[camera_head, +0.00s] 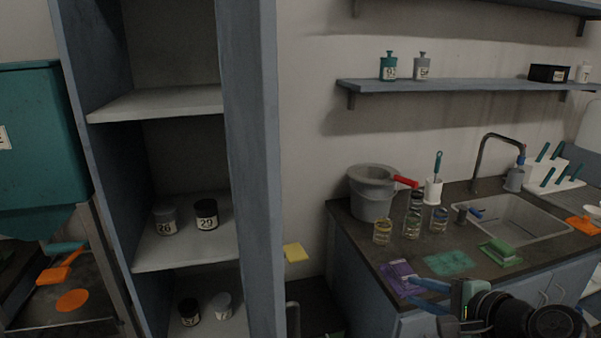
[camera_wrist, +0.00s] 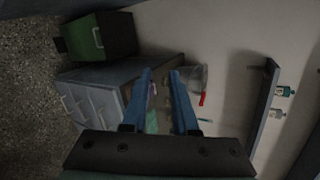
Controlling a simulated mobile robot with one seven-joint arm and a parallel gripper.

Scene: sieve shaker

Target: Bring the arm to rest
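My gripper (camera_head: 414,291) shows at the bottom right of the head view, in front of the counter's front edge. Its two blue fingers stand apart with nothing between them. In the wrist view my gripper (camera_wrist: 161,72) also shows open and empty, with the counter and a grey bucket (camera_wrist: 194,78) beyond the fingers. My dark wrist and arm fill the lower right of the head view and hide part of the cabinet front.
The counter (camera_head: 345,222) holds the bucket (camera_head: 371,205), several jars (camera_head: 412,226), coloured mats (camera_head: 449,263) and a sink (camera_head: 515,222). A tall shelf unit (camera_head: 252,150) stands left. A wall shelf (camera_head: 460,87) runs above. A green bin (camera_wrist: 98,37) shows in the wrist view.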

